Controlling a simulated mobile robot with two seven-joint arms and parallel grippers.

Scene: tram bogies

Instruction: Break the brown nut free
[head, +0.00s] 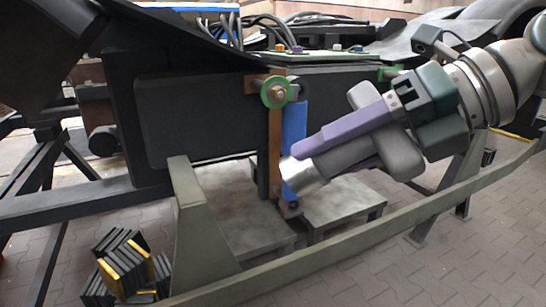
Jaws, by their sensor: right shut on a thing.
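My right gripper (405,118) comes in from the right and is shut on a grey power tool (365,150) with a silver socket end and a long purple bar along its upper side. The silver socket (306,179) lies at the lower part of an upright blue bar (294,130); I cannot tell whether it touches anything. A brown hub (278,92) sits in a green ring above, clear of the socket. Which brown part is the nut is not certain, as the tool may hide it. My left gripper is out of view.
The dark bogie frame (200,120) fills the left and middle. A grey-green rail and stand (190,210) run across the front. Dark and yellow blocks (125,265) lie at lower left. Small coloured bolt heads (337,47) and cables are on top. Paved floor is open at lower right.

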